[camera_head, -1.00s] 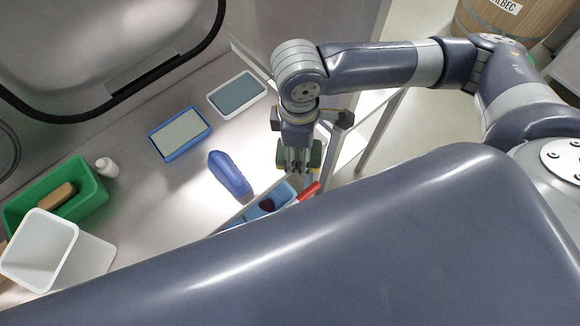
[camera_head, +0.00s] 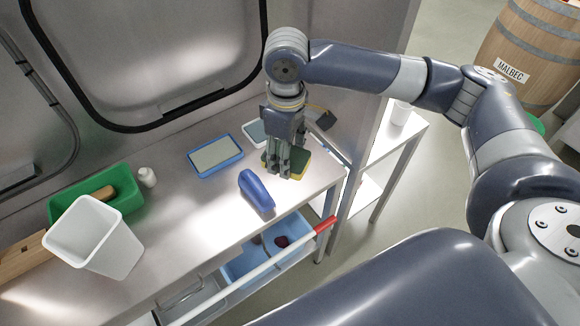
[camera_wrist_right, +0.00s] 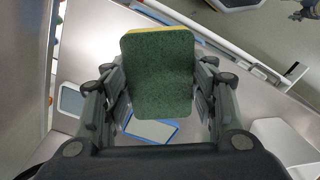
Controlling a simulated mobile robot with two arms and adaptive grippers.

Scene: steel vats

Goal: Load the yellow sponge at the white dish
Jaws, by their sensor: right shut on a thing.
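My right gripper (camera_head: 285,170) is shut on the yellow sponge (camera_head: 299,168), which has a dark green scouring face. In the right wrist view the sponge (camera_wrist_right: 160,75) shows its green face between the fingers, with a thin yellow edge. The gripper holds it near the table's right end; the height of the gap below cannot be told. The white dish (camera_head: 254,132), white-rimmed with a grey-blue inside, lies behind and left of the gripper, partly hidden by it. It also shows at the left of the right wrist view (camera_wrist_right: 71,99). My left gripper is not in view.
A blue-rimmed dish (camera_head: 215,155) lies left of the white dish. A blue rounded object (camera_head: 256,190) lies nearer the front edge. A green bin (camera_head: 125,200), white bottle (camera_head: 147,177) and white container (camera_head: 82,236) stand left.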

